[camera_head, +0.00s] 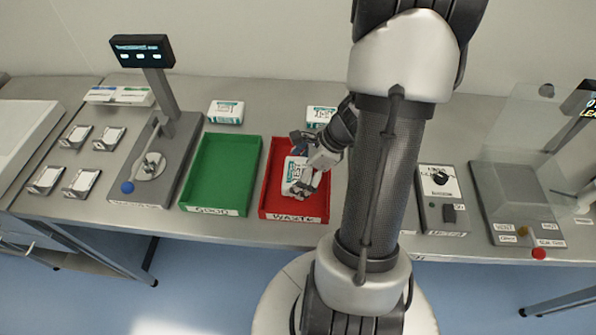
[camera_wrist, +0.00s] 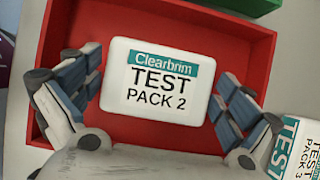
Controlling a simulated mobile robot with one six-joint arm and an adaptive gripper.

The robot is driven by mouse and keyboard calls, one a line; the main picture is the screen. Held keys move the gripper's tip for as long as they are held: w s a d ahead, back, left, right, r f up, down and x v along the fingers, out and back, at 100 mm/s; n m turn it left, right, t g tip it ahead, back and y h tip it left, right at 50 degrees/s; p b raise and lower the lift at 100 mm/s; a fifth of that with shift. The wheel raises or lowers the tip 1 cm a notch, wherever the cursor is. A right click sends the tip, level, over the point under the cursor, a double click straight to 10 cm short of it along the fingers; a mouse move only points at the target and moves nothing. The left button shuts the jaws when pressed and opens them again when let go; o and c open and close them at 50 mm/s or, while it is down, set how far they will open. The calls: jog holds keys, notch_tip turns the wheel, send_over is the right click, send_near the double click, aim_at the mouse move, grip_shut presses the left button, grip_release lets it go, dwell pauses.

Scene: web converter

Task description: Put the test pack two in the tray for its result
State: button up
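The white pack labelled Clearbrim Test Pack 2 (camera_wrist: 158,85) lies inside the red tray marked WASTE (camera_head: 269,213). In the head view the pack (camera_head: 291,176) is partly covered by my gripper (camera_head: 305,178). In the wrist view my gripper (camera_wrist: 160,95) is open, with one finger on each side of the pack. The fingers stand apart from the pack's left and right edges. The red tray's floor (camera_wrist: 150,28) shows around the pack. The green tray marked GOOD (camera_head: 225,168) is to the left and empty.
A white pack (camera_head: 226,112) stands behind the green tray and another (camera_head: 320,115) behind the red tray. Test Pack 3 (camera_wrist: 292,150) shows at the wrist view's lower right. A tester with a display (camera_head: 142,51) stands left; a control box (camera_head: 440,200) and sealing station (camera_head: 515,200) stand right.

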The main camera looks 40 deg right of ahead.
jog(key=shift+r, duration=0.1)
jog(key=shift+d+r+p, duration=0.1)
jog(key=shift+r+p, duration=0.2)
jog(key=p+v, duration=0.5)
jog(key=v, duration=0.6)
jog(key=shift+s+r, duration=0.2)
